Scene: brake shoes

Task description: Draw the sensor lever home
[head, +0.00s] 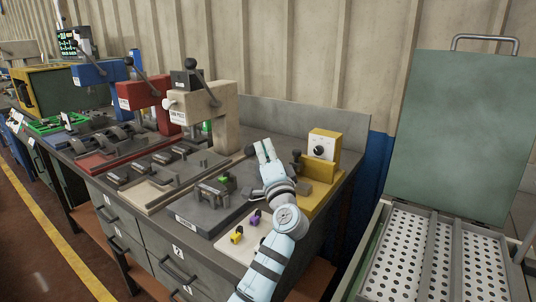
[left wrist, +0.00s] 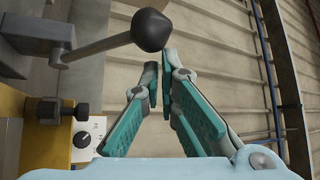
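A lever with a grey rod and a black ball knob (left wrist: 150,30) crosses the upper left of the left wrist view. In the head view a dark knob (head: 250,150) shows just left of my left gripper (head: 263,147). I take it to be the same lever; its rod is mostly hidden there. In the left wrist view the teal fingers of my left gripper (left wrist: 160,67) come together at the tips, with nothing between them. The knob lies beyond and slightly left of the tips, apparently apart from them. My right gripper is not in view.
A yellow unit with a dial (head: 322,146) stands right of my left arm. A beige press (head: 222,115), a red press (head: 143,93) and a blue one (head: 95,73) line the bench to the left. A perforated tray (head: 433,235) stands at the right.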

